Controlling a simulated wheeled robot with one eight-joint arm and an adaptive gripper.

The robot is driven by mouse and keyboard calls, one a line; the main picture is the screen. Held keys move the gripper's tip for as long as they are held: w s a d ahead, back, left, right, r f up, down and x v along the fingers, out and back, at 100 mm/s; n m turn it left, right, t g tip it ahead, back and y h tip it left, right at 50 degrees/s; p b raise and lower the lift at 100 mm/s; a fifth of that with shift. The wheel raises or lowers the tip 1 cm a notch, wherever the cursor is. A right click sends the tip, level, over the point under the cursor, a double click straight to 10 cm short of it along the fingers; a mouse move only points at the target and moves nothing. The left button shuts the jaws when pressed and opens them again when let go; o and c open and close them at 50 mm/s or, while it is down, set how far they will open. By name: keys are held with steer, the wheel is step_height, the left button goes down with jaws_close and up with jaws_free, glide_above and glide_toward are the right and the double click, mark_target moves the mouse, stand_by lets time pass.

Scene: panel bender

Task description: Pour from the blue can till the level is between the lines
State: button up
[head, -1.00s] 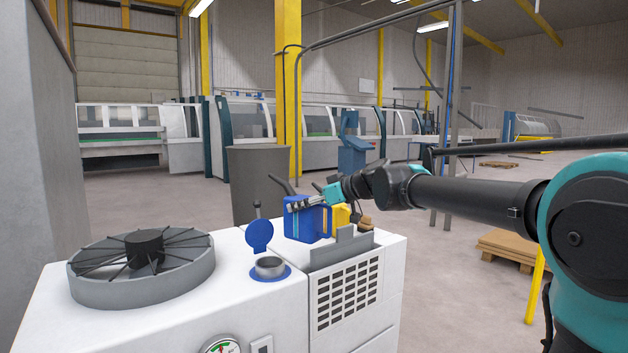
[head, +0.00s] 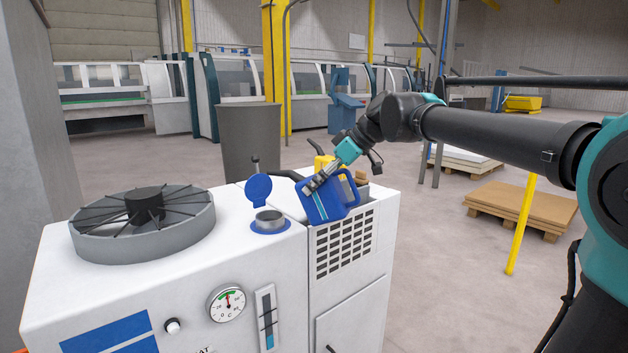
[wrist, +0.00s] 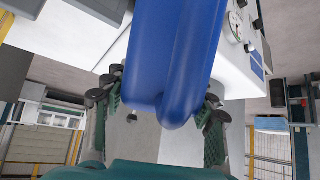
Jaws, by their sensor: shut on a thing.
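My gripper (head: 322,180) is shut on the blue can (head: 328,203), which it holds tilted to the left above the right part of the white machine. The can fills the middle of the wrist view (wrist: 178,60), between the fingers. A dark spout (head: 287,174) points left from the can, above and right of the open filler neck (head: 269,219), apart from it. The neck's blue lid (head: 258,189) stands up behind it. The level gauge (head: 267,318) is a narrow upright window on the machine's front; its level and lines are too small to read surely. No stream shows.
A yellow can (head: 323,161) stands behind the blue can. A grey fan ring (head: 90,244) sits on the machine's left top. A round dial (head: 228,304) is left of the gauge. A grey bin (head: 250,140) stands behind the machine.

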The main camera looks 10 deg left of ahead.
steer(key=h, duration=0.2)
steer(key=a+g+h, duration=0.1)
steer(key=h, duration=0.2)
steer(key=shift+w+a+r, duration=0.1)
steer(key=shift+a+r, duration=0.05)
steer(key=shift+a, duration=0.05)
steer(key=shift+w+a+r+g+h, duration=0.15)
steer(key=shift+a+g+h, duration=0.25)
steer(key=shift+h, duration=0.7)
steer(key=shift+a, duration=0.15)
stand_by(4.1)
steer(key=t+y, duration=0.1)
steer(key=y, duration=0.3)
steer(key=t+y, duration=0.1)
steer(key=y, duration=0.3)
steer(key=d+y, duration=0.1)
steer(key=y, duration=0.3)
steer(key=shift+r+t, duration=0.2)
steer(key=shift+t, duration=0.2)
steer(key=shift+a, duration=0.1)
